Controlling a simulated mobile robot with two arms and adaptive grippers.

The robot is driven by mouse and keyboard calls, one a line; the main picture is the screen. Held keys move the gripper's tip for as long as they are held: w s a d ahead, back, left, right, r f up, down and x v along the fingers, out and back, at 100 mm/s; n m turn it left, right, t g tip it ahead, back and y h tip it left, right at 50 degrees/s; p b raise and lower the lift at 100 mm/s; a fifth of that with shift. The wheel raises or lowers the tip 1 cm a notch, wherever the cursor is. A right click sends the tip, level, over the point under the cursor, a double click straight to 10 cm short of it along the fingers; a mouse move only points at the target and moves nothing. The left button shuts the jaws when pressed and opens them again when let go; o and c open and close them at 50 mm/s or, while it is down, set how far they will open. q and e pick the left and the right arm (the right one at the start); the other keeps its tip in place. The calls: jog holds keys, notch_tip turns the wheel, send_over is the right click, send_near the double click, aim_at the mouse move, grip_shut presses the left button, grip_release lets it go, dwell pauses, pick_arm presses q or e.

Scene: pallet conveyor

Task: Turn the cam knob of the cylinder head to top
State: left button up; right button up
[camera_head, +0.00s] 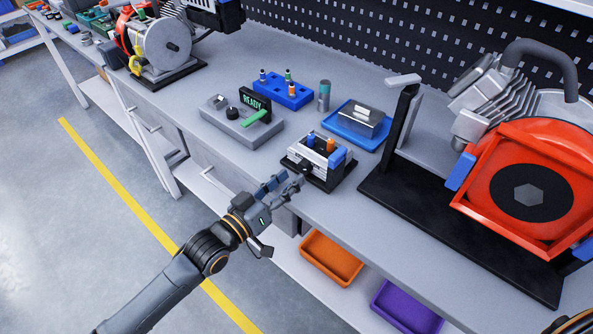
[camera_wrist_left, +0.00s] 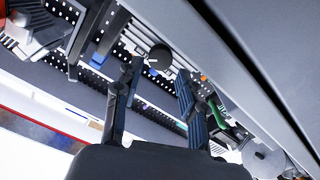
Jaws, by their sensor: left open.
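The cylinder head (camera_head: 323,163) is a small silver block on a black base near the bench's front edge, with blue and orange parts on top and a blue part on its right side. Its cam knob (camera_head: 305,168) is small and dark, on the front face. In the left wrist view the round dark cam knob (camera_wrist_left: 160,56) shows just beyond and between the fingertips. My left gripper (camera_head: 284,184) is open and empty, just in front of the cylinder head, fingers pointing at it. Which way the knob points cannot be told. My right gripper is not in view.
Behind stand a grey fixture with a READY display (camera_head: 255,104), a blue rack (camera_head: 284,94) and a blue tray (camera_head: 340,124) with a metal block. A large red machine (camera_head: 480,190) stands to the right. Orange (camera_head: 331,259) and purple (camera_head: 406,308) bins lie on the lower shelf.

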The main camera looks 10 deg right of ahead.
aim_at(302, 169)
pick_arm(q)
jog(key=x, duration=0.3)
jog(key=shift+w+d, duration=0.15)
jog(key=shift+d, duration=0.05)
grip_shut()
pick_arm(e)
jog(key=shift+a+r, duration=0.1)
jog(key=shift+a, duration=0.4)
pick_arm(q)
jog(key=shift+m, duration=0.3)
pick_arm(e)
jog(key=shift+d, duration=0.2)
pick_arm(q)
jog(key=shift+m, duration=1)
jog(key=shift+m+p, duration=0.5)
jog(key=shift+m, duration=1.6)
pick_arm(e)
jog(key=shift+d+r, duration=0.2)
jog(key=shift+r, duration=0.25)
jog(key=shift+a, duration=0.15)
